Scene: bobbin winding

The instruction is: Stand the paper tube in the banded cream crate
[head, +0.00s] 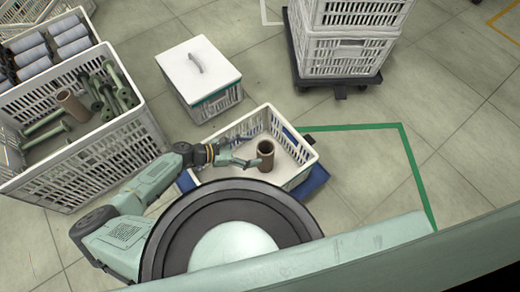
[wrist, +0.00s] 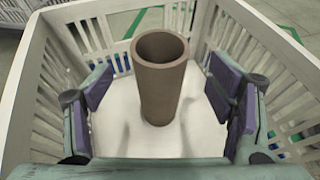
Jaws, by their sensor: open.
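A brown paper tube (head: 265,155) stands upright and open-topped inside an open cream crate (head: 305,150). It also shows in the wrist view (wrist: 158,90), its base apparently on the crate's pale floor. My gripper (head: 248,153) is inside the same crate, left of the tube. In the wrist view its purple-padded fingers (wrist: 160,88) are spread wide on both sides of the tube, with a gap on each side. A second brown tube (head: 72,105) is in the large crate at left. I cannot make out a clear band on the crate around my gripper.
A lidded crate (head: 197,70) with a teal band stands behind. Stacked crates (head: 348,45) sit on a dark dolly. Floor at right, inside green tape (head: 408,150), is clear.

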